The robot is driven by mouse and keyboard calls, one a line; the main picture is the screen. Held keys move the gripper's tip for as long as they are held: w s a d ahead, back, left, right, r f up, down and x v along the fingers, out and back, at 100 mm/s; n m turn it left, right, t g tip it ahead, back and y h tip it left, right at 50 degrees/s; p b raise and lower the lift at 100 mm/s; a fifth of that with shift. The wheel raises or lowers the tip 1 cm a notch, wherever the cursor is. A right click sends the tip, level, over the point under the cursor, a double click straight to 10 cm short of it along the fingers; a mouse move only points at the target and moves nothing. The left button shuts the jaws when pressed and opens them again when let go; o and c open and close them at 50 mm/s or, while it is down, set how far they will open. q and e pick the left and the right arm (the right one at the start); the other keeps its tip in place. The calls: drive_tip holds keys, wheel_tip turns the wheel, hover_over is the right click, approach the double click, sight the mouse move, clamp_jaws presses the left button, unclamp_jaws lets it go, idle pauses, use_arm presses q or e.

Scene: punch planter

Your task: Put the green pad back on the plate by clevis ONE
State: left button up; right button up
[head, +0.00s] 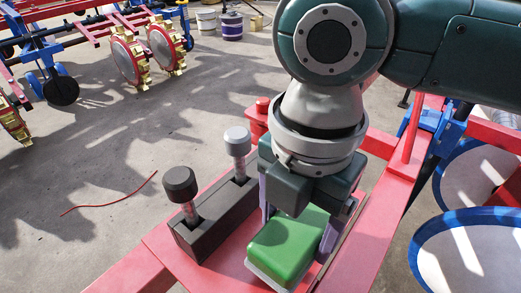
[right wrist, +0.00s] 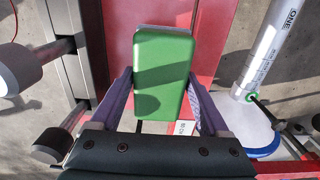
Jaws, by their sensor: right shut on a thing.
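The green pad (head: 285,245) is a rounded block with a pale grey underside, held between the two purple-grey fingers of my right gripper (head: 298,222). The right wrist view shows the same pad (right wrist: 162,98) with one finger of the gripper (right wrist: 160,80) on each long side. The pad is over a red plate (right wrist: 118,25); I cannot tell whether it touches it. A silver cylinder marked ONE (right wrist: 274,48) lies to the right in the right wrist view, its rod end with a green ring (right wrist: 251,97) at the lower end. My left gripper is not in view.
A dark lever box (head: 213,222) with a black knob (head: 179,184) and a grey knob (head: 237,141) stands close left of the pad. Blue-rimmed discs (head: 470,250) are at right. A thin red cable (head: 108,200) lies on the concrete floor.

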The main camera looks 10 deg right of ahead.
sight(293, 243)
drive_tip(key=shift+f, duration=1.65)
drive_tip(key=shift+f, duration=0.15)
drive_tip(key=o, duration=1.2)
drive_tip(key=shift+c, duration=0.2)
drive_tip(key=shift+f, duration=0.1)
